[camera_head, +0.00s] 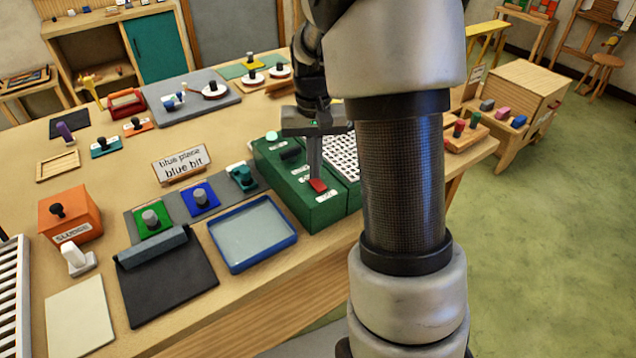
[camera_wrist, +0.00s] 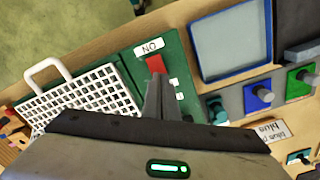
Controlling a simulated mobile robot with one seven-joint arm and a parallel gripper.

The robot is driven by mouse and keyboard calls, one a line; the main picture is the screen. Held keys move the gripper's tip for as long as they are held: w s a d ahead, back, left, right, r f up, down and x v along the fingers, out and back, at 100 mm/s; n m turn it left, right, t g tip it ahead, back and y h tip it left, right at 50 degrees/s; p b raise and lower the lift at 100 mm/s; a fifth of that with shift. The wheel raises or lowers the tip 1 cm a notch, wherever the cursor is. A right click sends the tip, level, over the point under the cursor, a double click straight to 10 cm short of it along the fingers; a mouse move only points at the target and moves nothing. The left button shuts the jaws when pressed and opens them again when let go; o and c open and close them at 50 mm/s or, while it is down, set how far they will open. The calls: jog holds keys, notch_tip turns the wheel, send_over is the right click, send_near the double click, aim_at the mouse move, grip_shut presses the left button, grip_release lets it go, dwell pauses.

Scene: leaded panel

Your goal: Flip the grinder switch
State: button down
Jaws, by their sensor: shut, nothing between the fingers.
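In the wrist view the closed fingertips (camera_wrist: 157,78) overlap the near edge of the red switch. I cannot tell whether they touch it.
A blue-rimmed tray (camera_head: 291,240) lies left of the grinder. Behind it are a grey strip with green and blue knobbed blocks (camera_head: 201,198) and a card reading "blue piece blue bit" (camera_head: 181,164). An orange box (camera_head: 70,217) stands far left. The table's front edge is close to the grinder.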

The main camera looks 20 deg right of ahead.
jog(key=shift+f+b, duration=0.4)
jog(key=shift+f, duration=0.3)
jog(key=shift+r, duration=0.1)
notch_tip(320, 180, up, 7)
jog(key=p, duration=0.5)
dwell(0.5)
jog(key=s+a+r+n+t, duration=0.25)
jog(key=s+a+r, duration=0.35)
jog(key=s+r, duration=0.4)
jog(key=s+a+r+n+t, duration=0.1)
jog(key=s+a+r+t, duration=0.2)
jog(key=s, duration=0.7)
jog(key=shift+a+r+p, duration=0.25)
jog(key=shift+r+p, duration=0.05)
jog(key=shift+r, duration=0.35)
